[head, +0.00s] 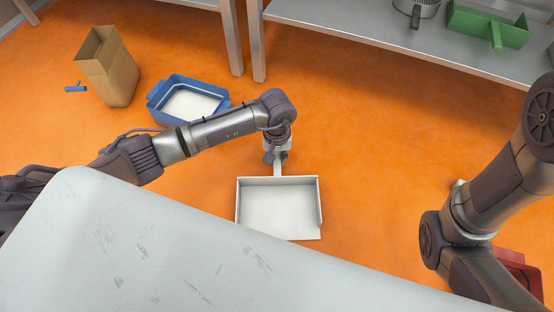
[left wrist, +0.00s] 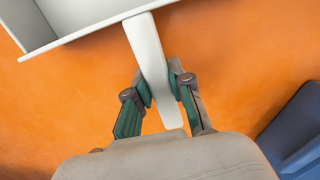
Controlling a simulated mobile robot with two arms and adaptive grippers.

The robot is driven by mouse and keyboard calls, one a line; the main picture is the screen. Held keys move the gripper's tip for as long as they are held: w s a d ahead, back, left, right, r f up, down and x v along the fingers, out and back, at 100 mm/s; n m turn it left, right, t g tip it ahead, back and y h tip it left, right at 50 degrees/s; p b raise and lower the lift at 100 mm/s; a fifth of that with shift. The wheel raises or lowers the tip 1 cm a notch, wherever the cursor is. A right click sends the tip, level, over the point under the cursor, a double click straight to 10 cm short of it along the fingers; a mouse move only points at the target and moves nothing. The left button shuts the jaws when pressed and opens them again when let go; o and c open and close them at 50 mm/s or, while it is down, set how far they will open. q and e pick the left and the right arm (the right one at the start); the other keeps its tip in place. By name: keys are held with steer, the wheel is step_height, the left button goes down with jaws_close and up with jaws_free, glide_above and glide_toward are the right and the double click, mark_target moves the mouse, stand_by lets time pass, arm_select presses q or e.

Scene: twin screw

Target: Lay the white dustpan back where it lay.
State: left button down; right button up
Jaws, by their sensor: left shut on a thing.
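The white dustpan (head: 278,205) is a shallow open tray with a handle, over the orange floor in the middle of the head view. It looks level and empty. My left gripper (head: 277,160) is shut on its handle, which points away from me. In the left wrist view the white handle (left wrist: 147,50) runs between the two green-padded fingers (left wrist: 160,90), and the pan's edge shows at the top left. I cannot tell whether the pan touches the floor. My right arm shows at the right, but its gripper is out of sight.
A metal shelf (head: 400,42) holds a green dustpan (head: 487,26) and a pot (head: 416,9). A red object (head: 522,270) is partly hidden at the right.

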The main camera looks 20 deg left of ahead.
arm_select(q)
steer(key=c, duration=1.5)
jaws_free()
steer(key=o, duration=0.5)
steer(key=shift+c, duration=0.2)
step_height(320, 180, up, 12)
steer(key=p, duration=0.8)
steer(key=shift+r+p, duration=0.15)
steer(key=shift+p, duration=0.2)
steer(key=shift+w, duration=0.1)
